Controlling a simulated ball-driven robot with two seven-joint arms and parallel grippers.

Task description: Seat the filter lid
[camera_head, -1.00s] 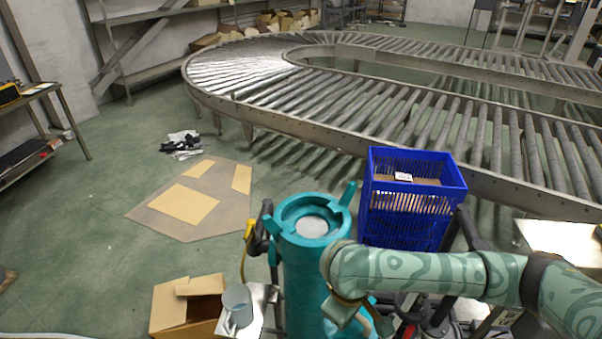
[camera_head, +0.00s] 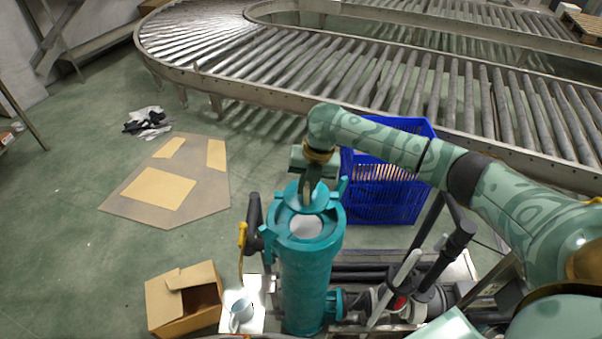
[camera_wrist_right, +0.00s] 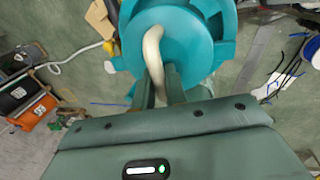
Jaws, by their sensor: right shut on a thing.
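The teal filter housing (camera_head: 304,275) stands upright with lugs around its rim, and a pale grey round surface shows inside its top. My right gripper (camera_head: 308,200) is over the far side of the housing top. In the right wrist view the gripper (camera_wrist_right: 160,90) is shut on the pale curved handle (camera_wrist_right: 152,45) of the round teal filter lid (camera_wrist_right: 180,42). In the head view the lid is largely hidden by the fingers and blends with the housing; I cannot tell whether they touch. My left gripper is not in view.
A blue crate (camera_head: 385,195) stands behind the housing, under my right arm. A pale mug (camera_head: 238,306) and an open cardboard box (camera_head: 180,303) are at the left. Pipework (camera_head: 400,285) lies at the right. A roller conveyor (camera_head: 350,75) fills the back.

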